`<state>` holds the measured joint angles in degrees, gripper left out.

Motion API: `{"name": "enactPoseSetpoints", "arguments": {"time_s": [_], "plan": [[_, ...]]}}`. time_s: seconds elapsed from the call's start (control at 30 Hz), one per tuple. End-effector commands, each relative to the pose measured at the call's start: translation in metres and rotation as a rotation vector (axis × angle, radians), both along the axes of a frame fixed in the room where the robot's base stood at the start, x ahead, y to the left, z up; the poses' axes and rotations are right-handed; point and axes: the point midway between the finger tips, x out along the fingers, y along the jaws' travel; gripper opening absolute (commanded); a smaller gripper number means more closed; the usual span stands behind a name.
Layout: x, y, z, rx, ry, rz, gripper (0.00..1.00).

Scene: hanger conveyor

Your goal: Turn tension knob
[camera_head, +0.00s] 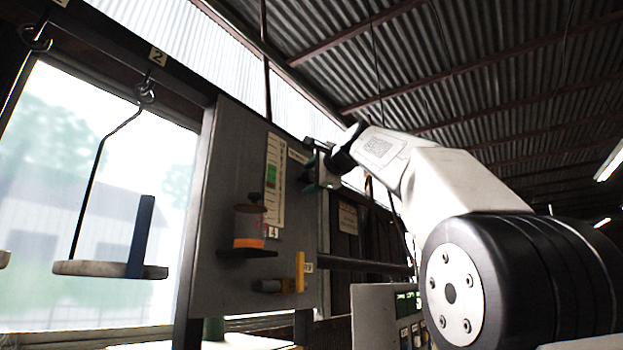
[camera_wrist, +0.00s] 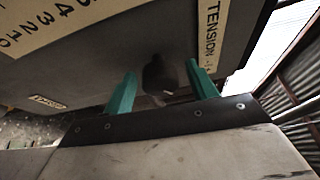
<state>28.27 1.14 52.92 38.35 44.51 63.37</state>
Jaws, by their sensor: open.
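The dark tension knob (camera_wrist: 158,76) shows in the wrist view on the grey panel, beside a "TENSION" label (camera_wrist: 210,30). My gripper (camera_wrist: 161,70) is open, with one green finger on each side of the knob. I cannot tell whether either finger touches it. In the head view my gripper (camera_head: 318,178) is at the right part of the panel (camera_head: 215,200), near the label's upper end. The knob is hidden there behind or beside my gripper. A numbered scale (camera_head: 273,205) with a green part is on the panel to the left, and it also shows in the wrist view (camera_wrist: 62,22).
On the panel, a dark-capped orange container (camera_head: 249,228) sits on a small black shelf, with a yellow lever (camera_head: 299,272) below it. A hanger with a round plate (camera_head: 90,268) hangs at the left. A control box (camera_head: 378,305) stands at lower right.

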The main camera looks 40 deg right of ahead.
Motion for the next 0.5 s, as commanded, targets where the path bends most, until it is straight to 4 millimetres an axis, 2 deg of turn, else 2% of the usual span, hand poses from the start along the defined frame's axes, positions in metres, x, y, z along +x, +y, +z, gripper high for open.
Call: {"name": "enactPoseSetpoints", "arguments": {"time_s": [0.13, 0.4, 0.5], "plan": [[-0.014, 0.000, 0.001, -0.001, -0.002, -0.003, 0.57], [-0.059, 0.002, 0.002, 0.000, -0.001, -0.004, 0.57], [-0.070, 0.003, 0.002, 0.000, 0.001, -0.002, 0.57]]}}
